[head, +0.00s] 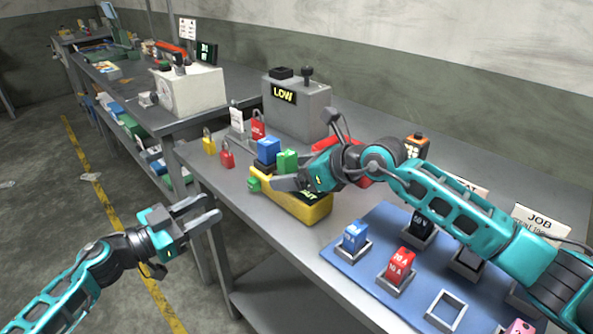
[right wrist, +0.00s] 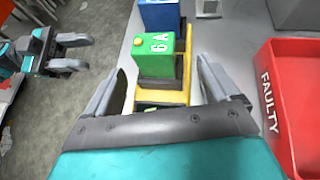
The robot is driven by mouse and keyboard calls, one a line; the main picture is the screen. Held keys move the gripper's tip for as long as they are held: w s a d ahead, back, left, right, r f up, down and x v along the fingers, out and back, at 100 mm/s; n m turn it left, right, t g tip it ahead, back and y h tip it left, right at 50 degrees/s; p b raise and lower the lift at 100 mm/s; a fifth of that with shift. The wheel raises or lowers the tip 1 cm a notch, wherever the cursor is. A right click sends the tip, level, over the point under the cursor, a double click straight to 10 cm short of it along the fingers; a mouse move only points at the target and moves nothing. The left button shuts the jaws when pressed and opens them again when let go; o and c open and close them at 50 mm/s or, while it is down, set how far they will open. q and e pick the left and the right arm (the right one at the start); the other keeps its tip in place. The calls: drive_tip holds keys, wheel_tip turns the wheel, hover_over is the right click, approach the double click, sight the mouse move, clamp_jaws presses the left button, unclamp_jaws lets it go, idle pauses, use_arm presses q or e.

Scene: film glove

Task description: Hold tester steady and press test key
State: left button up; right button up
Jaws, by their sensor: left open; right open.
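The yellow tester (head: 308,212) lies on the grey bench, with a dark display partly hidden by my right gripper. A blue block (head: 268,150) and a green block (head: 287,160) stand at it; the green one reads "6 A" in the right wrist view (right wrist: 157,58). A small green part (head: 253,185) shows at the tester's left end. My right gripper (right wrist: 161,72) is open, its fingers either side of the green block's near end, with gaps visible. My left gripper (head: 216,207) is open and empty, off the bench's front edge, left of the tester.
A red bin marked "FAULTY" (right wrist: 285,100) stands close right of my right gripper. A blue mat (head: 345,262) with several blocks in holders lies at front right. A grey machine reading "LOW" (head: 297,110) and red and yellow padlocks (head: 227,158) stand behind.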

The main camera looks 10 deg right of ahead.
drive_tip(key=c, duration=1.5)
use_arm(q)
clamp_jaws()
idle(1.1)
